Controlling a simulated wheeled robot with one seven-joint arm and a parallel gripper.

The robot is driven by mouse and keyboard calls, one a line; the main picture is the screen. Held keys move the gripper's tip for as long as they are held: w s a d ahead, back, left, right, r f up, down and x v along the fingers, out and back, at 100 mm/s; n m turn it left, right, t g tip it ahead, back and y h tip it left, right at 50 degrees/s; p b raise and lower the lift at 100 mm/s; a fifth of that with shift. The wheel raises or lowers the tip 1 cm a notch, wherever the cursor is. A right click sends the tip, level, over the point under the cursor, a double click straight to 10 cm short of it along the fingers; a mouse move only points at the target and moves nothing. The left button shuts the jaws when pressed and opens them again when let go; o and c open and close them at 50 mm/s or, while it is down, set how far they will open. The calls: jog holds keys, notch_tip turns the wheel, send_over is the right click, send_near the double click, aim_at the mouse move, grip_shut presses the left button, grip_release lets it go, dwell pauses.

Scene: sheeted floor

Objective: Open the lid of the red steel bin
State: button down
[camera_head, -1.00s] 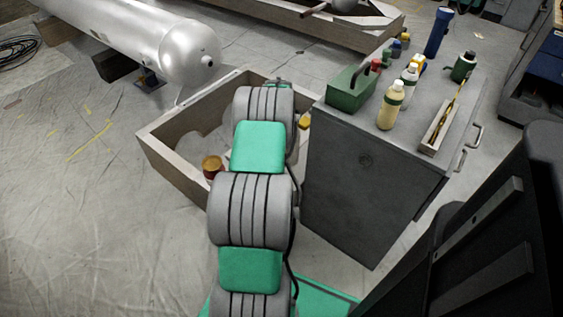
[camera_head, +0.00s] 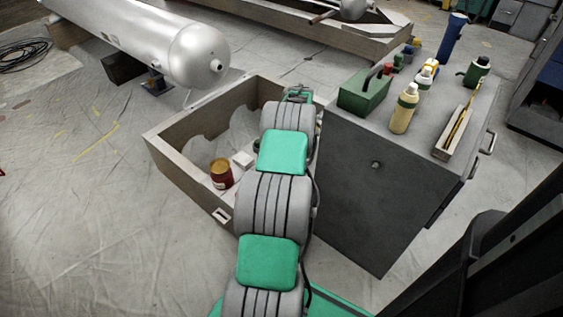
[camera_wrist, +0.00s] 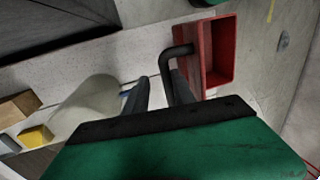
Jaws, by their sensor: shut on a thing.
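In the wrist view, a red steel piece of the bin (camera_wrist: 190,58) stands right of the fingers, its rectangular hollow side facing the camera. I cannot tell whether this piece is the lid or the body. A dark bent handle (camera_wrist: 178,50) comes off its left side and runs down between my fingers. My gripper (camera_wrist: 160,84) is shut on this handle, and the fingers hide its lower end. In the head view my arm hides the gripper, and I cannot make out the red bin there.
A wooden crate (camera_head: 185,182) holds a red-brown can (camera_head: 221,174) and pale items. A grey cabinet (camera_head: 345,195) with bottles and a green toolbox (camera_head: 364,92) stands close right of my arm. A silver tank (camera_head: 185,48) lies at the back left.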

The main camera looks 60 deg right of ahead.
jog(key=shift+s+d+r, duration=0.1)
jog(key=shift+s+d, duration=0.05)
jog(key=shift+d, duration=0.5)
jog(key=c, duration=1.5)
grip_release()
jog(key=shift+s+d, duration=0.15)
jog(key=shift+o, duration=0.2)
jog(key=shift+w+a, duration=0.2)
jog(key=shift+w, duration=0.05)
jog(key=p+v, duration=0.2)
jog(key=v, duration=0.5)
jog(key=shift+r, duration=0.3)
jog(key=shift+s+a, duration=0.1)
jog(key=shift+a, duration=0.1)
